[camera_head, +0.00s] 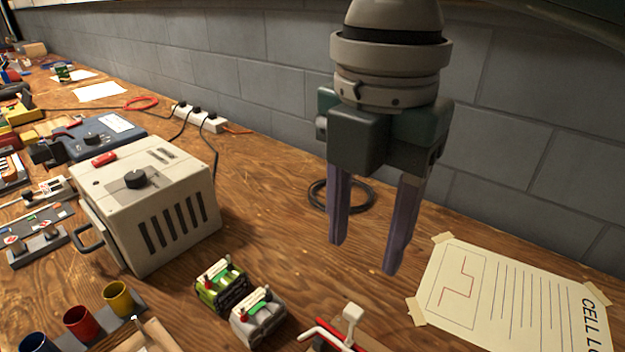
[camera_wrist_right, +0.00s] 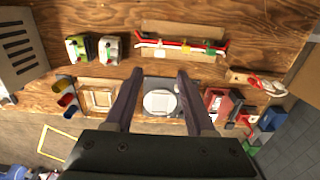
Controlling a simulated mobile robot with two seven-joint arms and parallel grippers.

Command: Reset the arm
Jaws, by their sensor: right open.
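My right gripper (camera_head: 365,258) hangs above the wooden bench in the head view, fingers pointing down and apart, with nothing between them. In the right wrist view its two fingers (camera_wrist_right: 157,75) are spread, and a round pale disc on a grey plate (camera_wrist_right: 160,102) shows below and between them. My left gripper is in neither view.
A beige charger box (camera_head: 150,200) stands left on the bench. Two small battery packs, green (camera_head: 222,287) and grey (camera_head: 258,316), stand near the front. A taped paper sheet (camera_head: 510,300) lies right. A cable coil (camera_head: 341,195) lies behind the gripper, before a block wall (camera_head: 270,75).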

